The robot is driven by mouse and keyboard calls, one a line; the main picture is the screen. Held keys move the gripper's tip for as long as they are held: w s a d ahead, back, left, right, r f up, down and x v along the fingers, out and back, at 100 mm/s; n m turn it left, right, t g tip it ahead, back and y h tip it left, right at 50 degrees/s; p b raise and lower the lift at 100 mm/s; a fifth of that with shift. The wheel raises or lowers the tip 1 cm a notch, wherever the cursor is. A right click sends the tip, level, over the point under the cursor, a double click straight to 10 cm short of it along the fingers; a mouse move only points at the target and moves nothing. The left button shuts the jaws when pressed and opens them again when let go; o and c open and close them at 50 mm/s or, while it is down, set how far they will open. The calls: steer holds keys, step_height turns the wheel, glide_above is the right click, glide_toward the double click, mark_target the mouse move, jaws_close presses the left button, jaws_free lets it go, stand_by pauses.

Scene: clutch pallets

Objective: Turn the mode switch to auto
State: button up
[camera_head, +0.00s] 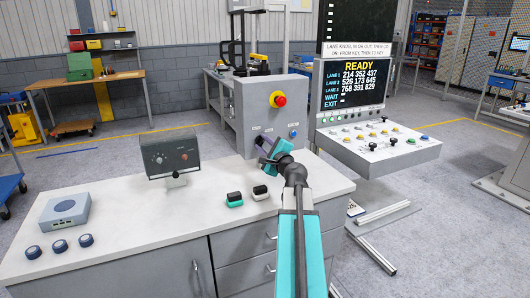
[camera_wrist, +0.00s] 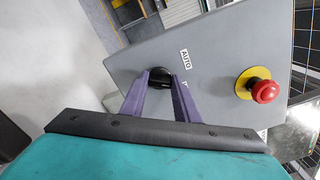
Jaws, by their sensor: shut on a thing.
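The mode switch (camera_wrist: 160,78) is a black rotary knob on the face of a grey control box (camera_wrist: 215,60). A white AUTO label (camera_wrist: 185,59) sits beside it; a second label is mostly hidden by a finger. My gripper (camera_wrist: 160,80) has its two purple fingers on either side of the knob, shut on it. In the head view my gripper (camera_head: 262,148) reaches the lower front of the grey box (camera_head: 250,110), and its wrist hides the switch there. The knob's exact pointing direction is hard to tell.
A red emergency button (camera_head: 278,100) on a yellow disc sits above on the box, with a blue button (camera_head: 293,134) at right. A console (camera_head: 395,145) stands right. A dark meter box (camera_head: 172,157) and two small blocks (camera_head: 234,199) are on the white counter (camera_head: 130,215).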

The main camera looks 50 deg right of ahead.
steer(key=n+b, duration=0.4)
steer(key=b, duration=0.2)
steer(key=shift+f+n, duration=0.15)
steer(key=shift+n, duration=0.15)
steer(key=shift+n+b, duration=0.7)
steer(key=shift+b, duration=0.15)
steer(key=shift+r, duration=0.2)
steer(key=o, duration=1)
steer(key=shift+o, duration=0.2)
steer(key=shift+f, duration=0.1)
steer(key=shift+s, duration=0.1)
